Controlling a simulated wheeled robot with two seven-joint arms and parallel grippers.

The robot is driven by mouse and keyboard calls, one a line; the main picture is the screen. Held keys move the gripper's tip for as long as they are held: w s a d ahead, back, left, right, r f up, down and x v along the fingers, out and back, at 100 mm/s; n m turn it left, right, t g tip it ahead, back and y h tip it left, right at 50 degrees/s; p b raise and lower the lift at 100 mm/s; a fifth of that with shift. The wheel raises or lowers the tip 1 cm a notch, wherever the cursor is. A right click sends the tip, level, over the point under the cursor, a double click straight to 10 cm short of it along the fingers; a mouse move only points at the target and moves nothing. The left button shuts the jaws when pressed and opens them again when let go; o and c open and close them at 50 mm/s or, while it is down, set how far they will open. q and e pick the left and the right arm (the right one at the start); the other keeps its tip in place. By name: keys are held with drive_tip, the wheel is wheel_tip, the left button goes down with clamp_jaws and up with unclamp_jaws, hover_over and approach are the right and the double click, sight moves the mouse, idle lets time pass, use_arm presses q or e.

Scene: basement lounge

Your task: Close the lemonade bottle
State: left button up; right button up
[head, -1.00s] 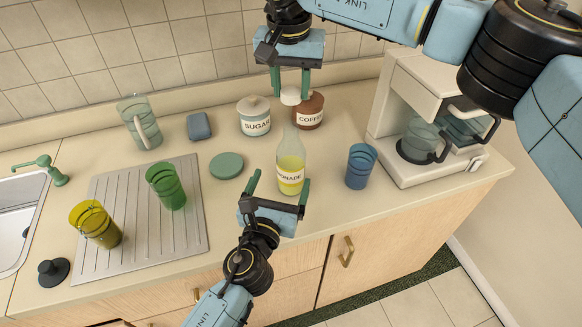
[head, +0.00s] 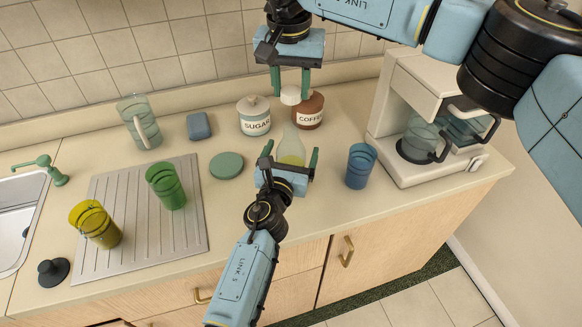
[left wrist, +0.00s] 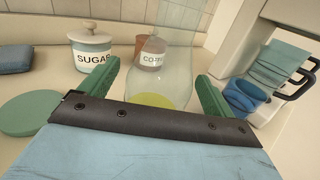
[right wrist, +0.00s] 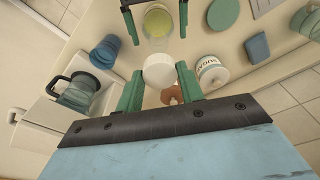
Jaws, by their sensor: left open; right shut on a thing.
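The lemonade bottle (head: 291,147) stands upright on the counter, clear with yellow liquid low inside; its label is hidden behind my left gripper. My left gripper (head: 291,155) is open, with its fingers on either side of the bottle. In the left wrist view the bottle (left wrist: 165,65) rises between the green fingers. My right gripper (head: 291,88) is shut on the white cap (head: 291,96), holding it above the bottle neck. In the right wrist view the cap (right wrist: 158,71) sits at the fingertips, with the bottle (right wrist: 158,22) apart beyond it.
A sugar jar (head: 254,116) and coffee jar (head: 308,111) stand just behind the bottle. A blue cup (head: 360,166) and coffee machine (head: 436,150) are to the right. A green coaster (head: 226,166), drainboard (head: 120,220) with cups, blue sponge (head: 199,126) and pitcher (head: 139,121) are left.

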use_arm(q)
drive_tip(key=c, duration=1.5)
drive_tip(key=shift+o, duration=0.2)
use_arm(e)
hover_over(291, 126)
drive_tip(key=shift+s+f, duration=0.15)
drive_tip(key=shift+f, duration=2.35)
drive_tip(key=shift+f, duration=0.1)
drive_tip(key=shift+f, duration=0.8)
drive_tip(key=shift+f, duration=0.55)
